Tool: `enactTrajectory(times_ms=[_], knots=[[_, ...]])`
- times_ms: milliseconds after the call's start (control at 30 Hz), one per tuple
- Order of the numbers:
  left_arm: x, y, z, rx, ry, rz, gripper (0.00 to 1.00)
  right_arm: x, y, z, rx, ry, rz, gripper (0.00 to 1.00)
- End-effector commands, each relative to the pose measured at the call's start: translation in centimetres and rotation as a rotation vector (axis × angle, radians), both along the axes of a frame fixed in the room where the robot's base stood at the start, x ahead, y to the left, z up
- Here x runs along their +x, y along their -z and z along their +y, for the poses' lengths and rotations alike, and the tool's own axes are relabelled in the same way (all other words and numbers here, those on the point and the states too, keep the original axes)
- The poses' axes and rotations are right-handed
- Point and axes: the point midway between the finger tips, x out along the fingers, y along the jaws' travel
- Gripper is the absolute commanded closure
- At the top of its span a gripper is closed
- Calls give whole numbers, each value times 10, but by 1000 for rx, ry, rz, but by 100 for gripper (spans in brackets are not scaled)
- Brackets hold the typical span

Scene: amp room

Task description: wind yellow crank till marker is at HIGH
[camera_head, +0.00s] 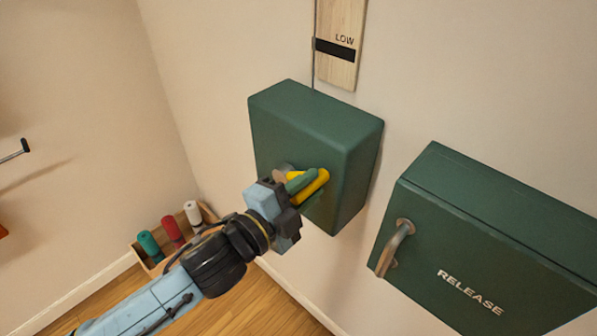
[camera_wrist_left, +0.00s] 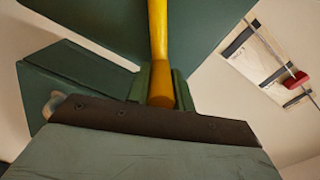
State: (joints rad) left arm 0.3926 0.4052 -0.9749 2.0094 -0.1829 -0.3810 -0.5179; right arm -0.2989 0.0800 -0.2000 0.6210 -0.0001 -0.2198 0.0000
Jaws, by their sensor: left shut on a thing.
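The yellow crank (camera_head: 321,178) sticks out from the front of a dark green box (camera_head: 300,130) on the wall. My left gripper (camera_head: 306,189) is shut on the yellow crank handle; in the left wrist view the handle (camera_wrist_left: 158,50) runs between the gripper's fingers (camera_wrist_left: 161,88). A wooden scale board (camera_head: 340,70) hangs above the box, with LOW beside a black band at its lower end. A red marker (camera_wrist_left: 295,80) on a thin rod shows by the board (camera_wrist_left: 258,60) in the left wrist view, near a dark band. The labels there are too small to read. My right gripper is out of view.
A second green box marked RELEASE (camera_head: 480,260), with a metal handle (camera_head: 396,247), is on the wall to the right. A wooden rack (camera_head: 207,211) with green, red and white rolls stands low at the left.

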Motion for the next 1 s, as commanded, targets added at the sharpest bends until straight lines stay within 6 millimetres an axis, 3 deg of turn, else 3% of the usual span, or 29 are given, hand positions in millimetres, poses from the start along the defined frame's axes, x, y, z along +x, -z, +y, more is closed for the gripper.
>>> enactTrajectory(times_ms=[300, 867, 900, 1000], knots=[[-7, 18, -6, 90, 3, -89, 100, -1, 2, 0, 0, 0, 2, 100], [-8, 22, -6, 111, -1, -109, 100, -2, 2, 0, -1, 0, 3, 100], [-8, 22, -6, 111, -1, -109, 75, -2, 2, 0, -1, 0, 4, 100], [-8, 22, -6, 111, -1, -109, 62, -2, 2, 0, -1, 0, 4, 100]])
